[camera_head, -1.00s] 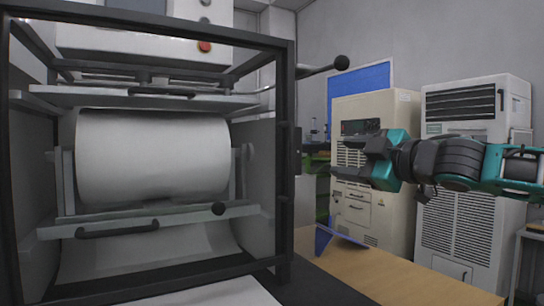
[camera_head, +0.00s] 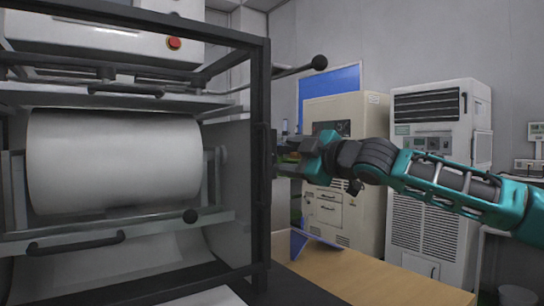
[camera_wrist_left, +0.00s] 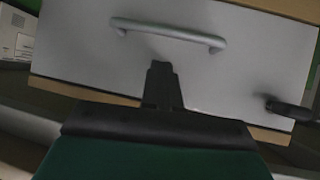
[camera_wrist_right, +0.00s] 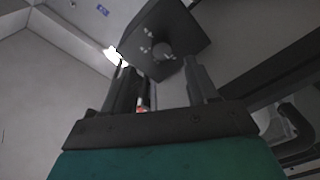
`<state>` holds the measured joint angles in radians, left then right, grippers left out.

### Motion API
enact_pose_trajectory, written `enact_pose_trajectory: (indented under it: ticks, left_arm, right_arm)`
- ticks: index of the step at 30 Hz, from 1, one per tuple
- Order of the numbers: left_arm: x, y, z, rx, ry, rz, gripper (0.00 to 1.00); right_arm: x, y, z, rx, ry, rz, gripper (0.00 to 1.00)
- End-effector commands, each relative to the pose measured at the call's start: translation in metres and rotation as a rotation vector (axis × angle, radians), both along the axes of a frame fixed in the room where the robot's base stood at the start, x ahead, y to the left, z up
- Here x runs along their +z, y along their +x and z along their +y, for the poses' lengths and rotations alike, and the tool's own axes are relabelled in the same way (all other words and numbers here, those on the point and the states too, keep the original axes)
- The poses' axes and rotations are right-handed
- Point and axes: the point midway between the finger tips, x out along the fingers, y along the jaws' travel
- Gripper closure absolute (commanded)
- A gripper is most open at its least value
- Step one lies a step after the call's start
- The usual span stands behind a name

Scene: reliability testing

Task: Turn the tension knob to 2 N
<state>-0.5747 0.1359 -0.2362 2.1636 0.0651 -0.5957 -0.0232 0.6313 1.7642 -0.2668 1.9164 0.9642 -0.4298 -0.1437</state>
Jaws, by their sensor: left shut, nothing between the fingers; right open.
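My right gripper (camera_head: 285,157) is at the right post of the machine's dark frame (camera_head: 262,90); its fingertips are hard to make out there. In the right wrist view my right gripper (camera_wrist_right: 158,72) is open, with nothing between its fingers. Just beyond the fingertips is a dark plate (camera_wrist_right: 190,35) with a round dark part (camera_wrist_right: 163,48) and small pale marks around it. It may be the tension knob, but no readable setting shows. My left gripper (camera_wrist_left: 162,72) is shut and empty in the left wrist view, in front of a grey panel.
The machine holds a large white roll (camera_head: 115,160). A black-ended lever (camera_head: 319,62) sticks out at upper right, above my right gripper. A wooden table (camera_head: 360,275) and cabinets stand to the right. The grey panel (camera_wrist_left: 240,75) by my left gripper has a handle (camera_wrist_left: 170,33).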

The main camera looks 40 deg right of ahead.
Motion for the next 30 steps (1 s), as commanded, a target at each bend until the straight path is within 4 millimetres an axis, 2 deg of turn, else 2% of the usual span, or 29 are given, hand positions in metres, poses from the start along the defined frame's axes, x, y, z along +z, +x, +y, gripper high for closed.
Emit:
enact_pose_trajectory:
  ticks: [7, 10, 15, 24, 30]
  left_arm:
    - [0.003, 0.003, 0.0, 0.001, 0.001, -0.007, 1.0]
    - [0.016, 0.004, 0.001, 0.005, 0.001, -0.014, 1.0]
    - [0.022, 0.004, 0.005, 0.015, 0.007, -0.019, 1.0]
    - [0.017, -0.002, 0.011, 0.021, 0.019, -0.006, 1.0]
    - [0.018, -0.002, 0.011, 0.02, 0.02, -0.01, 1.0]
  right_arm:
    - [-0.003, 0.014, -0.001, 0.007, 0.013, 0.01, 0.42]
    - [0.002, 0.023, -0.003, 0.005, 0.012, 0.006, 0.42]
    - [0.002, 0.038, -0.001, 0.006, 0.009, 0.008, 0.42]
    - [-0.001, 0.06, -0.003, 0.003, 0.007, 0.008, 0.42]
    - [-0.003, 0.064, -0.002, 0.004, 0.004, 0.009, 0.42]
